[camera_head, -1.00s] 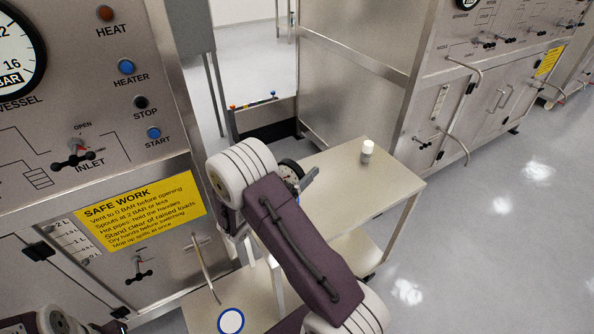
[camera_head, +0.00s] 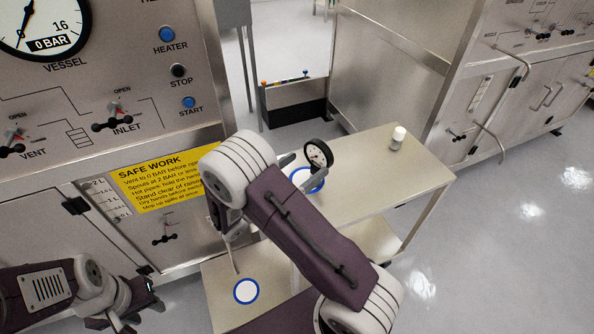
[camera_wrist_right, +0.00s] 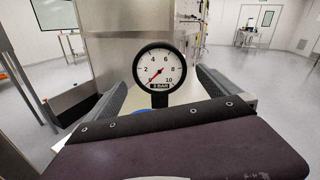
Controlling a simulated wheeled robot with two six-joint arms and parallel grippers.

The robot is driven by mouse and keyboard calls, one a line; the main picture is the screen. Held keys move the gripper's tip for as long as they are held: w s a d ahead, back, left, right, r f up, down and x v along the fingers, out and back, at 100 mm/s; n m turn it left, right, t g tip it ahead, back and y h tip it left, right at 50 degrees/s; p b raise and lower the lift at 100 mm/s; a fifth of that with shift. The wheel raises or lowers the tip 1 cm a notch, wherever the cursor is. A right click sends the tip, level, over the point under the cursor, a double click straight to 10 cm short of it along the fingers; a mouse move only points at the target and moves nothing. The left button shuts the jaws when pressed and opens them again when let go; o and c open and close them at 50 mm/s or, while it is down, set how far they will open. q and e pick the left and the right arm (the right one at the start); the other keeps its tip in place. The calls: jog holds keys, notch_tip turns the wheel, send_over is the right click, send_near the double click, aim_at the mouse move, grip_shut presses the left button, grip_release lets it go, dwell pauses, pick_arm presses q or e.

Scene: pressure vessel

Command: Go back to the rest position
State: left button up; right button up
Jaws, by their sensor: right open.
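My right gripper (camera_head: 292,168) is over the side table, partly hidden behind its own wrist. In the right wrist view its two fingers (camera_wrist_right: 168,95) are wide apart with no contact on the gauge. A round black-rimmed pressure gauge (camera_head: 319,154) with a white dial stands upright on the table by a blue-ringed white disc. In the right wrist view the gauge (camera_wrist_right: 160,68) shows beyond the fingers, its needle at the low end. My left gripper (camera_head: 143,296) is at the lower left in front of the vessel cabinet; its jaw gap is not clear.
The steel side table (camera_head: 375,180) also bears a small white-capped bottle (camera_head: 398,138). A lower shelf has another blue-ringed disc (camera_head: 246,291). The vessel panel (camera_head: 100,110) with valve handles stands at the left. Open floor (camera_head: 500,240) lies to the right.

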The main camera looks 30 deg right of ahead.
jog(key=v, duration=0.2)
jog(key=shift+a, duration=0.35)
